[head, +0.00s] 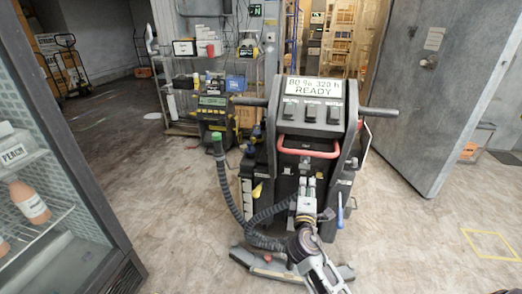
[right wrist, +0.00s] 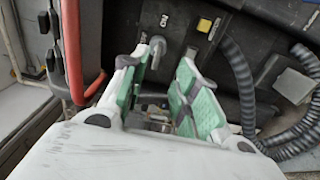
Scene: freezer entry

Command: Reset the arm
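My right arm reaches up from the bottom middle of the head view to the back of a dark floor-cleaning machine (head: 312,118). My right gripper (head: 306,186) is in front of the machine's lower panel, below the red handle (head: 308,147). In the right wrist view the gripper (right wrist: 164,75) has its two green-padded fingers apart, with nothing held between them. A grey key-like switch (right wrist: 157,48) with an "ON" label shows on the dark panel just beyond the fingertips. Whether a finger touches it I cannot tell. My left gripper is not in view.
A ribbed grey hose (head: 229,190) hangs at the machine's left side. A glass-door fridge (head: 90,165) stands at the left. A shelf rack (head: 163,90) is behind, and a large grey door (head: 425,110) stands open at the right. The floor at the right is mostly clear.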

